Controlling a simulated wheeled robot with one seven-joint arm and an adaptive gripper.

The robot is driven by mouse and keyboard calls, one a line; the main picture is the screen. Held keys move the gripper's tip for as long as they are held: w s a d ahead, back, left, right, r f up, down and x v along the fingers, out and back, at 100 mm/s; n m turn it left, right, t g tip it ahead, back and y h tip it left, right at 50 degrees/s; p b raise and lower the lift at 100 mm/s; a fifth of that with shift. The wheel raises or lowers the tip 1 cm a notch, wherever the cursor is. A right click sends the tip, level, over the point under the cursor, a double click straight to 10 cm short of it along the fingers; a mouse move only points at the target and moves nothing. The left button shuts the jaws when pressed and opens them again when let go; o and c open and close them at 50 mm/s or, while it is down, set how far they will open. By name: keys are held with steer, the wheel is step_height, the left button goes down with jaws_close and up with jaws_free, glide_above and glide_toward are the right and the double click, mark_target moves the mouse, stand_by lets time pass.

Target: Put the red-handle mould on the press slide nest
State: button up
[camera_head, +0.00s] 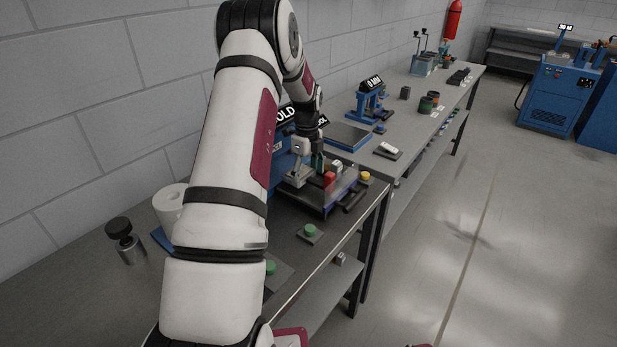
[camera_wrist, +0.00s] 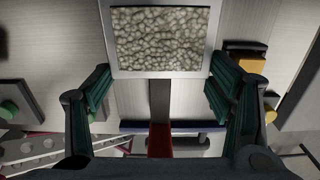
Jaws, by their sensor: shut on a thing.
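The red-handle mould shows in the wrist view as a pale metal frame (camera_wrist: 113,72) filled with pellets, with a dark stem and a red handle (camera_wrist: 160,141) pointing toward my wrist. In the head view the red handle (camera_head: 329,179) shows beside my gripper (camera_head: 318,161), over the press slide (camera_head: 318,203). The nest is not clearly visible, and I cannot tell whether the mould touches the slide. My arm hides part of the blue press (camera_head: 284,143).
A black handle (camera_head: 355,199) sticks out at the slide's front. A yellow button (camera_head: 365,176) and a green button (camera_head: 310,229) are nearby. A white roll (camera_head: 169,203) and a metal cylinder (camera_head: 131,252) stand left. A second bench (camera_head: 415,115) with equipment extends behind.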

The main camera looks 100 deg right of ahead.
mark_target(307, 176)
steer(key=shift+f, duration=0.85)
steer(key=shift+f, duration=0.2)
steer(key=o, duration=1.4)
steer(key=shift+c, duration=0.2)
step_height(307, 176, up, 12)
steer(key=b, duration=0.1)
steer(key=shift+r, duration=0.2)
